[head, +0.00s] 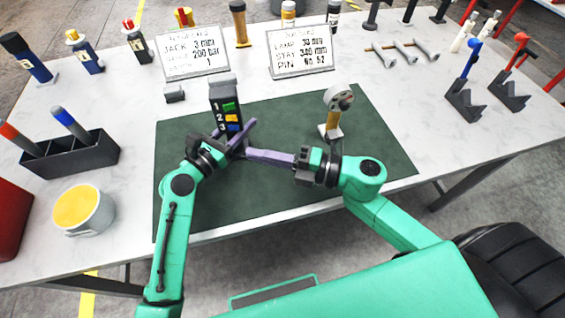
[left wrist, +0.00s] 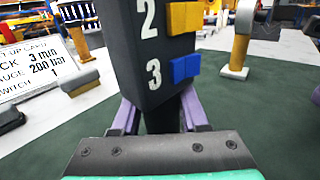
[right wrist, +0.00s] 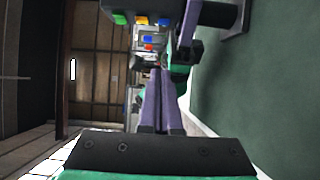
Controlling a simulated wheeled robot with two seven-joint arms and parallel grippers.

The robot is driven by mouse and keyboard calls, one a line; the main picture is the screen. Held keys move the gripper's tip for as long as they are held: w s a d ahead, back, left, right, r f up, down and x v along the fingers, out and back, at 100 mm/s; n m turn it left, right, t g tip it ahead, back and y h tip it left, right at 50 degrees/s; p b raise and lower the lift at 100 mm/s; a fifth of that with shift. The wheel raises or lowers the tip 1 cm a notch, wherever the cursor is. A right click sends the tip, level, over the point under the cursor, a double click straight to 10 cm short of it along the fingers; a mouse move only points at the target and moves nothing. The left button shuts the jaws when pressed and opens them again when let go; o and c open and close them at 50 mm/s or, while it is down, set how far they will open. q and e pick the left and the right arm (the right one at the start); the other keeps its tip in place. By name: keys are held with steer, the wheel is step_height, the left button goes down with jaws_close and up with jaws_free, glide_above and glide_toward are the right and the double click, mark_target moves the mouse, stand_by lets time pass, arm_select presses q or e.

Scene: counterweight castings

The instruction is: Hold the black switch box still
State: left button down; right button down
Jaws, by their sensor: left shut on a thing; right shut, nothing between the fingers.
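The black switch box (head: 222,98) stands upright on the green mat (head: 280,200). Its face shows the numbers 1, 2 and 3 beside green, yellow and blue switches. My left gripper (head: 240,138) is shut on the lower part of the box. In the left wrist view the purple fingers (left wrist: 160,115) sit on either side of the box (left wrist: 150,50) below switch 3. My right gripper (head: 250,154) is shut and empty, its fingertips close to the left gripper and the box.
A post with a round grey head (head: 336,110) stands on the mat to the right. Two white cards (head: 192,55) (head: 300,50) stand behind. A black holder (head: 70,155) and a yellow-filled cup (head: 85,210) stand at left.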

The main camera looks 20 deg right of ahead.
steer(key=s+d, duration=0.4)
steer(key=shift+s, duration=0.3)
arm_select(q)
steer(key=shift+c, duration=1.8)
jaws_free()
